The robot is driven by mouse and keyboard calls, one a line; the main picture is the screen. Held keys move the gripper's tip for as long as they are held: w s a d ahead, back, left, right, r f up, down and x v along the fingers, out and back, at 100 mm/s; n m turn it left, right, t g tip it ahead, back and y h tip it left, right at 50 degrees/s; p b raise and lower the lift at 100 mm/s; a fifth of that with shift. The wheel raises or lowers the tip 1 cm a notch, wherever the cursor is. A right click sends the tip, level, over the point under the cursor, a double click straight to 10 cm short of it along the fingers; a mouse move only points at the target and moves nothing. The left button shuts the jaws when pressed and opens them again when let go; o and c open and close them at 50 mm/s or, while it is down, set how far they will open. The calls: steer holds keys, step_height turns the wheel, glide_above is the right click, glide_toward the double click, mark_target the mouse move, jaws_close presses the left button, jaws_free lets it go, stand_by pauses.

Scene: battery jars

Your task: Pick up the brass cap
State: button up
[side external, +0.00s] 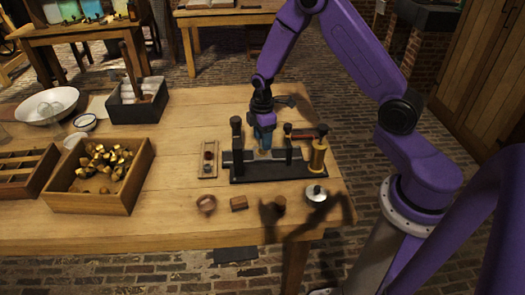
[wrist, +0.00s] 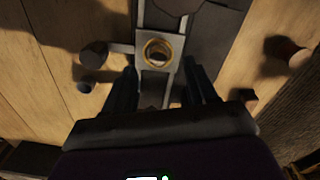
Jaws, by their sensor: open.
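My gripper (side external: 264,138) points down over the black fixture (side external: 280,172) on the bench. In the wrist view its two fingers (wrist: 160,72) stand apart with a gap between them. A round brass ring-like piece, which looks like the brass cap (wrist: 158,48), sits on a grey plate of the fixture. It lies just beyond the fingertips, roughly in line with the gap, and nothing grips it. In the side view the fingers and fixture mostly hide this spot. A wooden box (side external: 136,196) at the left holds several loose brass pieces (side external: 98,168).
The fixture has dark posts, a red-handled lever (side external: 303,137) and a brass cylinder (side external: 318,155). A small tray (side external: 208,172) stands to its left. A brown ring (side external: 207,203), a brown block (side external: 239,203) and a silver lid (side external: 316,193) lie in front. Bench between box and tray is clear.

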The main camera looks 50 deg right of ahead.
steer(key=shift+w+d+f, duration=0.1)
steer(key=shift+f, duration=1.55)
jaws_close()
steer(key=shift+r, duration=0.2)
